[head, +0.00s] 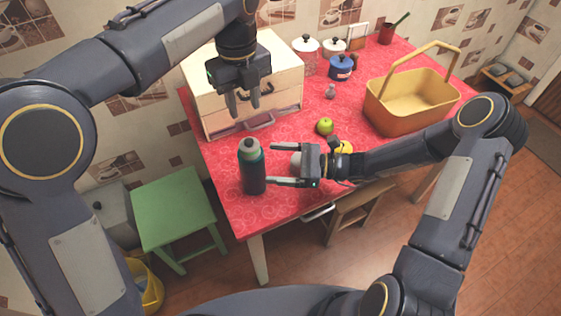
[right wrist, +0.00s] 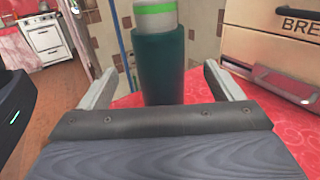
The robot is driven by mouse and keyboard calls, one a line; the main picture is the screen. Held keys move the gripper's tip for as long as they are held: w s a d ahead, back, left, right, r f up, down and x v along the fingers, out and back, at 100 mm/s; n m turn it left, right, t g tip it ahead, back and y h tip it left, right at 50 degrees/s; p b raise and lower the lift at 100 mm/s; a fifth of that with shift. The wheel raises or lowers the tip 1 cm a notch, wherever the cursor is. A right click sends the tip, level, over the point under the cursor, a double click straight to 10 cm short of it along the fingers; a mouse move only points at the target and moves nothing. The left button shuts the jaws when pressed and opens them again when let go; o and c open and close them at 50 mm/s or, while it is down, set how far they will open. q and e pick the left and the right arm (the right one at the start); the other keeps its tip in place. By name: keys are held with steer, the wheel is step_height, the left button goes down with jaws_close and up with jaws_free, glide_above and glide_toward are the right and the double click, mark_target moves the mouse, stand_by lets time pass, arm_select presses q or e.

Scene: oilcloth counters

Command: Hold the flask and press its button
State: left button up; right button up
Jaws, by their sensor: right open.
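The flask (head: 252,168) stands upright near the left front corner of the red table. It has a dark teal body and a grey top with a green band; its button cannot be made out. My right gripper (head: 274,167) is open, level with the flask, with its fingers pointing at it from the right. In the right wrist view the flask (right wrist: 161,60) shows centred between the open fingers (right wrist: 160,75), and neither finger visibly touches it. My left gripper (head: 243,105) is open and empty, pointing down, higher than the flask and in front of the bread box.
The cream bread box (head: 215,88) stands behind the flask. Pots (head: 342,67) stand at the back. A green stool (head: 173,210) is left of the table (head: 222,190).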

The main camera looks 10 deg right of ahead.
mark_target(250, 161)
steer(key=x, duration=0.7)
steer(key=shift+a, duration=0.3)
steer(key=shift+c, duration=0.4)
steer(key=c, duration=1.4)
arm_select(q)
jaws_close()
arm_select(e)
steer(key=shift+c, duration=0.3)
